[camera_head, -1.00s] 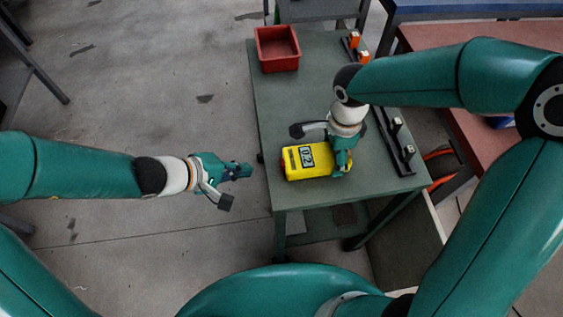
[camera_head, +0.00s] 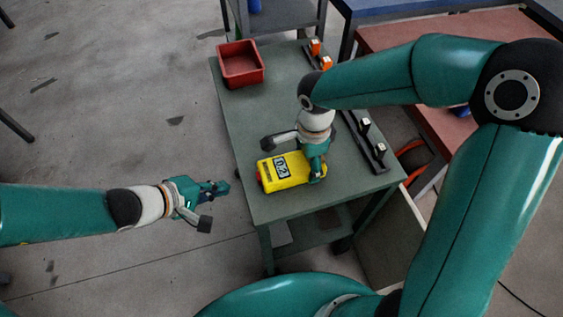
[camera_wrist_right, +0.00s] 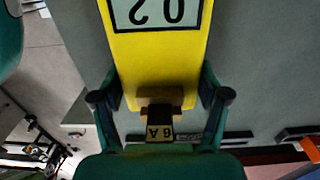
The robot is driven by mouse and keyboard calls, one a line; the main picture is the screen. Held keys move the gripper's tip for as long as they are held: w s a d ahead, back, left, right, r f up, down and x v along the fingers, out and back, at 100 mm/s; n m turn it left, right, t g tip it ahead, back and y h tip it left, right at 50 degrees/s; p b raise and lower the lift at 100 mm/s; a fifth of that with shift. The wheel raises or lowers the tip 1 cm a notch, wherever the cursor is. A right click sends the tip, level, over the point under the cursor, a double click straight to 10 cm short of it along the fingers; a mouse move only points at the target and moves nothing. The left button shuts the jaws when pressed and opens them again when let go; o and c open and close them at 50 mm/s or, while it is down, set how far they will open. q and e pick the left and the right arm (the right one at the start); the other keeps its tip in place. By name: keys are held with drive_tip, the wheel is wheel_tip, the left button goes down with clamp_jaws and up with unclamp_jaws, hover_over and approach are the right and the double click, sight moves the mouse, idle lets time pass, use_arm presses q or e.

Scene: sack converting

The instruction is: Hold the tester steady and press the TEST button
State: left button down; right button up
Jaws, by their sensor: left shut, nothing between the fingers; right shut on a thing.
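The yellow tester (camera_head: 284,172) lies on the green-grey table (camera_head: 290,100) near its front left corner, its display reading 0.2. The tester fills the middle of the right wrist view (camera_wrist_right: 160,60), with its display upside down at the top. My right gripper (camera_head: 318,172) is shut on the tester's right end, one finger on each side in the wrist view. A small block marked "6 A" shows between the fingers there. A red spot shows at the tester's left end; I cannot tell whether it is the TEST button. My left gripper (camera_head: 216,196) is shut and empty, left of the table, apart from the tester.
A red bin (camera_head: 240,64) stands at the table's far left corner. A dark rail (camera_head: 366,142) with small light blocks lies along the right edge; orange pieces (camera_head: 320,54) sit farther back. The table between bin and tester is clear.

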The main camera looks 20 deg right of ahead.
drive_tip(key=o, duration=1.4)
drive_tip(key=shift+r, duration=0.15)
